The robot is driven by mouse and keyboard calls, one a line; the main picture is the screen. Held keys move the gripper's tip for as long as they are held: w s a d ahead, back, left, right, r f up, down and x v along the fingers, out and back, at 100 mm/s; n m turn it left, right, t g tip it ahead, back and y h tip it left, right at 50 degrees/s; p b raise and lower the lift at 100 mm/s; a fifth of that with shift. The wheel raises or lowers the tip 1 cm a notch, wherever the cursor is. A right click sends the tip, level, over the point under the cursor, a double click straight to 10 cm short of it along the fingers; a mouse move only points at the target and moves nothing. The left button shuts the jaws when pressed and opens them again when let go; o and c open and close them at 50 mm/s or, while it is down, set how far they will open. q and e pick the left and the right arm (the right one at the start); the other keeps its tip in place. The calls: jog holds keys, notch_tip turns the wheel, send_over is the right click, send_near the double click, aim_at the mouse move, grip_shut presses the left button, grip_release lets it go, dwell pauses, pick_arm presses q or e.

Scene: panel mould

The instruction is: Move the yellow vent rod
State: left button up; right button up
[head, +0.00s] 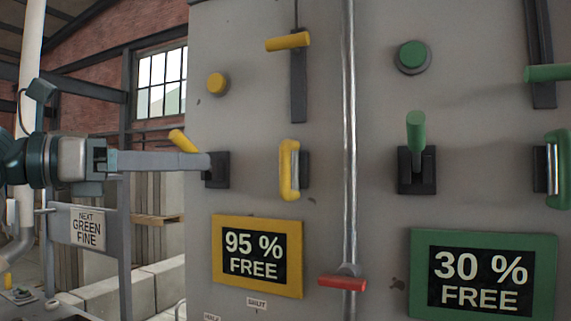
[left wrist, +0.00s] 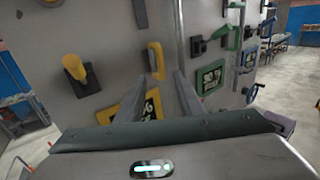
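A yellow bar handle (head: 288,41) hangs on a thin rod at the top of a dark vertical slot plate (head: 298,90) on the grey panel; I take it as the yellow vent rod. Its handle is out of the left wrist view, where only the plate's lower end (left wrist: 140,12) shows. My left gripper (head: 205,162) points at the panel, lower and to the left of the handle. Its two fingers (left wrist: 159,77) stand apart in the left wrist view, with nothing held between them. My right gripper is not in view.
Close by are a yellow lever (head: 183,140), a yellow loop handle (head: 288,170) and a yellow button (head: 217,84). A vertical metal pipe (head: 349,130) with a red handle (head: 342,283) divides these from green controls. A yellow-framed sign (head: 217,255) reads "95 % FREE".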

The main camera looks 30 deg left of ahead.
aim_at(285, 191)
pick_arm(q)
jog(key=shift+p+x, duration=3.7)
jog(key=shift+x, duration=5)
grip_shut()
